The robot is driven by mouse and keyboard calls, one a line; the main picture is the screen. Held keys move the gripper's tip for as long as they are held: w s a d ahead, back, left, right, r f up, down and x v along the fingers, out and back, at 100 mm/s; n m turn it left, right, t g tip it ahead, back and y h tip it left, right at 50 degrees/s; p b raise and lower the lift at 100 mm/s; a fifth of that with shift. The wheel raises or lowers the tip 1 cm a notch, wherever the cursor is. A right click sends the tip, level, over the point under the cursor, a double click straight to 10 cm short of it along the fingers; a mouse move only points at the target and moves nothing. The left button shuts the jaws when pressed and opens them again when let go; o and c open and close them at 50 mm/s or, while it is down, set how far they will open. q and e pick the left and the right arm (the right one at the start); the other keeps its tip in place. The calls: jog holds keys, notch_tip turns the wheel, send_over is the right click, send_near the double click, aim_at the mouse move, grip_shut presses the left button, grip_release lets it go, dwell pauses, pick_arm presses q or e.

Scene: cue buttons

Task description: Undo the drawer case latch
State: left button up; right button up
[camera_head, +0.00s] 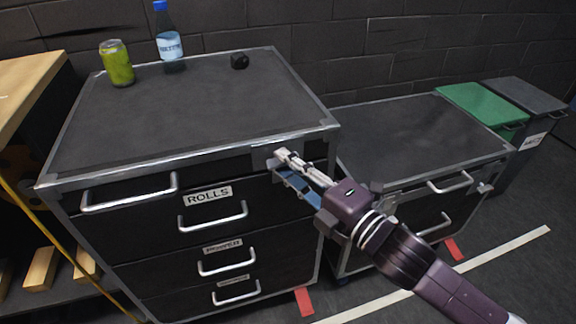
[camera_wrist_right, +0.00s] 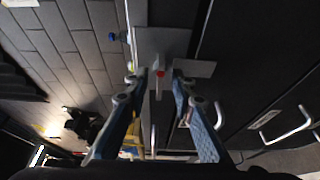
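The black drawer case (camera_head: 190,110) has metal edges and several drawers with bar handles. A grey metal latch plate (camera_wrist_right: 165,42) with a small red spot shows in the right wrist view, straight ahead of the fingers. In the head view the latch is mostly hidden behind my right gripper (camera_head: 279,163), at the upper right of the case front. The right gripper also shows in the right wrist view (camera_wrist_right: 160,76). Its fingers are apart, one on each side of the red spot; contact cannot be told. My left gripper is out of view.
A lower drawer cabinet (camera_head: 420,135) stands to the right. A wooden bench (camera_head: 25,85) is at the left. A brick wall is behind.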

jog(key=shift+c, duration=0.2)
grip_shut()
